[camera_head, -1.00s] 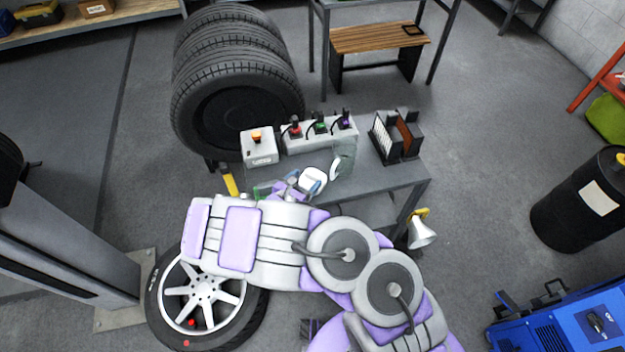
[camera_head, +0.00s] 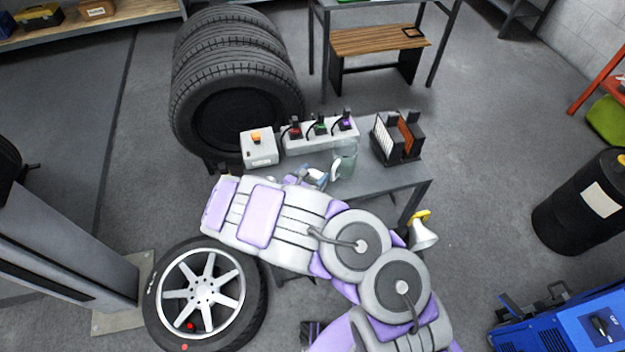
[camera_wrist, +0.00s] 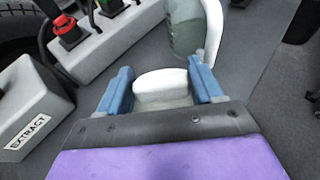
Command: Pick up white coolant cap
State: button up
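The white coolant cap (camera_wrist: 160,84) lies between the two blue fingers of my gripper (camera_wrist: 162,84) in the wrist view. The fingers stand apart, one on each side of the cap, with little or no gap; whether they press on it is unclear. In the head view, my gripper (camera_head: 316,178) is over the front part of the grey bench (camera_head: 385,178), and my arm and fingers hide most of the cap.
A clear jug (camera_wrist: 183,28) with a white handle stands just beyond the cap. A grey box labelled EXTRACT (camera_wrist: 28,115) is at left, and a switch panel (camera_head: 300,143) runs behind. A file rack (camera_head: 398,138) stands right on the bench. Stacked tires (camera_head: 235,80) are behind left.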

jog(key=c, duration=0.5)
jog(key=shift+c, duration=0.2)
